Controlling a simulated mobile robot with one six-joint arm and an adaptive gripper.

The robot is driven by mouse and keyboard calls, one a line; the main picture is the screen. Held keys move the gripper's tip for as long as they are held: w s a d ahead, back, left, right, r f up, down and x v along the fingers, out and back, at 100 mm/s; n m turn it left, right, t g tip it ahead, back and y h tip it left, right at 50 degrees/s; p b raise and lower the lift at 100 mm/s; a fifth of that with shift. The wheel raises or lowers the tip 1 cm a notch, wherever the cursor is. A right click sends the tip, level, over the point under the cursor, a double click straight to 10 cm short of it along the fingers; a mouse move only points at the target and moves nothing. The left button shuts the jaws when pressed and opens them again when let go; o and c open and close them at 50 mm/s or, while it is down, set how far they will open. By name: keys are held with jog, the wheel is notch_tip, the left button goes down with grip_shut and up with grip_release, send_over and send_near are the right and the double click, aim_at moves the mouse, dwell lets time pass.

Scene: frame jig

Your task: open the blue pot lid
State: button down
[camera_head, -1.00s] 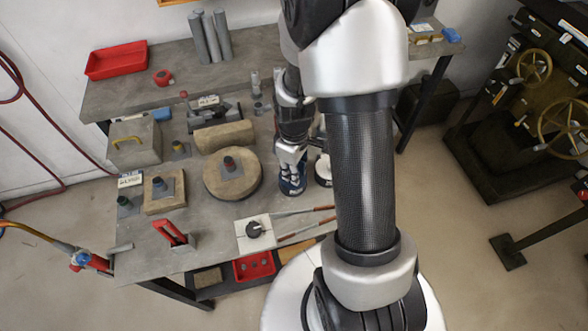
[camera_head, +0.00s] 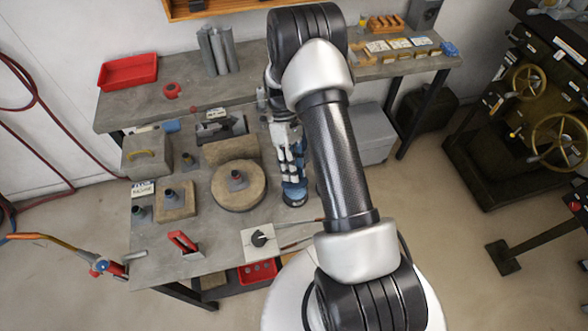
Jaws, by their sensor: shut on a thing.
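The blue pot (camera_head: 294,193) stands on the near table, right of the round wooden block, with its blue and white side showing. My gripper (camera_head: 289,167) points down directly over the pot's top and is shut. Its fingers are small and partly merged with the pot in the picture. It appears to be shut on the blue pot lid, but the lid itself is mostly hidden by the fingers. I cannot tell whether the lid is seated on the pot or raised from it.
A round wooden block (camera_head: 239,186) stands left of the pot. A white square plate with a black knob (camera_head: 260,241) and rods lie in front. A grey box (camera_head: 147,154) and red handle (camera_head: 183,242) are farther left. A red tray (camera_head: 128,72) is at the back.

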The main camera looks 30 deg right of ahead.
jog(key=shift+w+d+g, duration=0.1)
jog(key=shift+w+g, duration=0.3)
jog(key=shift+g, duration=0.1)
jog(key=shift+r, duration=0.1)
jog(key=c, duration=1.4)
grip_release()
jog(key=v, duration=1.2)
jog(key=shift+d, duration=0.2)
